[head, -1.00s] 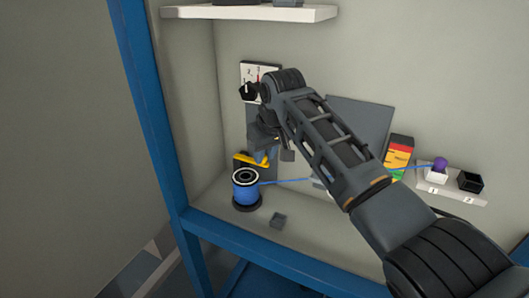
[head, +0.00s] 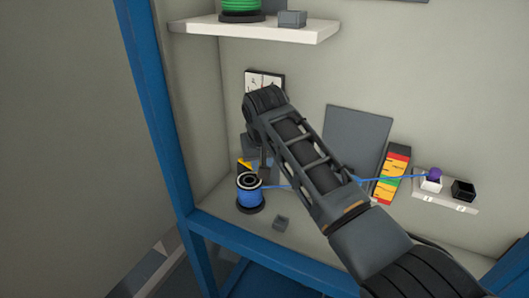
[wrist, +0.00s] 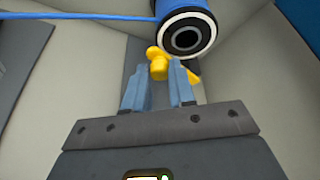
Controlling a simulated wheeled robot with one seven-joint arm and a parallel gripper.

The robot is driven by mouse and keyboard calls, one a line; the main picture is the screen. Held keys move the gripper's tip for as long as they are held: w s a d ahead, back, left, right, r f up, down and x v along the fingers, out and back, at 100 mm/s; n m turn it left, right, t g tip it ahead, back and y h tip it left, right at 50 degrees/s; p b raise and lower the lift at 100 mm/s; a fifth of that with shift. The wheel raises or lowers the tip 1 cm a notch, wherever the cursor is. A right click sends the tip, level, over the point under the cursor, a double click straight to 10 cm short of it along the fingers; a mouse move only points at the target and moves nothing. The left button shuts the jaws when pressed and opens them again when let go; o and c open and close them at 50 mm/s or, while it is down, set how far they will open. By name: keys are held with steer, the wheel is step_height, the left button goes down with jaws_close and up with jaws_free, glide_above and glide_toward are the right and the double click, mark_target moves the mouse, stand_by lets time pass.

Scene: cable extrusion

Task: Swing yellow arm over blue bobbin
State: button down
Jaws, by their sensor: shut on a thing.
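The blue bobbin (head: 250,196) stands upright on its dark base at the left of the work surface, with blue cable running right from it. It also shows at the top of the wrist view (wrist: 206,20), its hollow core facing me. The yellow arm (head: 244,164) shows just behind the bobbin's top in the head view. In the wrist view, its yellow knob (wrist: 158,68) sits between my fingertips, beside the bobbin rim. My gripper (wrist: 160,78) is shut on the yellow arm. In the head view, my arm hides most of my gripper and part of the yellow arm.
The cable passes behind my arm to a purple piece (head: 436,174) on a white holder. A coloured striped block (head: 392,176) stands near it. A shelf (head: 255,32) hangs above; a blue post (head: 160,120) bounds the left.

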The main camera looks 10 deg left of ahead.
steer(key=a+m, duration=0.1)
steer(key=s+a+m+h+p, duration=0.1)
steer(key=m, duration=0.1)
steer(key=shift+s, duration=0.3)
steer(key=shift+s+a+m+h, duration=0.2)
steer(key=shift+a+m+h, duration=0.2)
steer(key=shift+m, duration=0.3)
steer(key=shift+s+a+m+h, duration=0.15)
steer(key=shift+a+m+h, duration=0.2)
steer(key=shift+m, duration=0.35)
steer(key=shift+a, duration=0.1)
steer(key=c, duration=0.9)
jaws_free()
steer(key=shift+c, duration=0.2)
steer(key=d+v, duration=0.1)
steer(key=v, duration=0.6)
steer(key=shift+s+a+r, duration=0.2)
steer(key=shift+a+r, duration=0.2)
steer(key=shift+a, duration=0.05)
